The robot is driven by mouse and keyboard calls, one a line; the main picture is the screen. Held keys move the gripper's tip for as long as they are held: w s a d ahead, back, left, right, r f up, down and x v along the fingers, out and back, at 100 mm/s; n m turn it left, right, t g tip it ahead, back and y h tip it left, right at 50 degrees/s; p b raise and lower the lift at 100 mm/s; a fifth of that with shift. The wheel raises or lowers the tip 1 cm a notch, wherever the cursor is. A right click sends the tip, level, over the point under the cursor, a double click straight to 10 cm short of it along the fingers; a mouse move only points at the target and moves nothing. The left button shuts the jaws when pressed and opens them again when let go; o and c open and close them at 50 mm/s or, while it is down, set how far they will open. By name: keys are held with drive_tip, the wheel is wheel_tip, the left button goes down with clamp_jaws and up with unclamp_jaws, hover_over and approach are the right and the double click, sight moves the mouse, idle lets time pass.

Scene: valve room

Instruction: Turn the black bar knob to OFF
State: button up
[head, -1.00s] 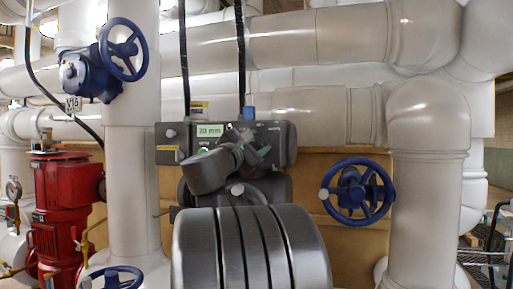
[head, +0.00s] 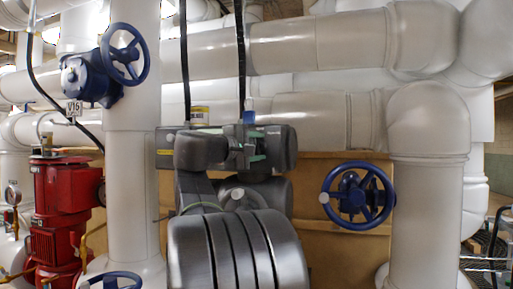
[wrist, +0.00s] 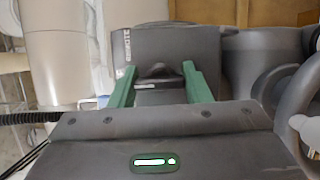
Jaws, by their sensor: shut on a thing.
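The dark grey valve actuator box (head: 277,141) sits at the middle of the head view, mostly covered by my arm. In the wrist view the box (wrist: 178,42) carries a white "REMOTE" marking near its left edge. The black bar knob (wrist: 155,71) shows between my green fingers on the box face. My gripper (wrist: 159,68) is shut on the knob, one finger on each side. In the head view my gripper (head: 250,150) shows only partly against the box. The knob is hidden there, and the OFF mark cannot be made out in either view.
A blue handwheel (head: 357,195) stands right of the box, and another (head: 124,53) is at upper left by a V15 tag. A red pump (head: 63,209) stands at left. Thick white pipes (head: 310,121) run behind, with black cables above the box.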

drive_tip(key=shift+f+m, duration=0.1)
drive_tip(key=shift+m, duration=0.2)
drive_tip(key=o, duration=1)
drive_tip(key=b+v, duration=0.2)
drive_tip(key=v, duration=1.1)
drive_tip(key=shift+s+a, duration=0.25)
drive_tip(key=shift+a, duration=0.1)
drive_tip(key=shift+w+d, duration=0.1)
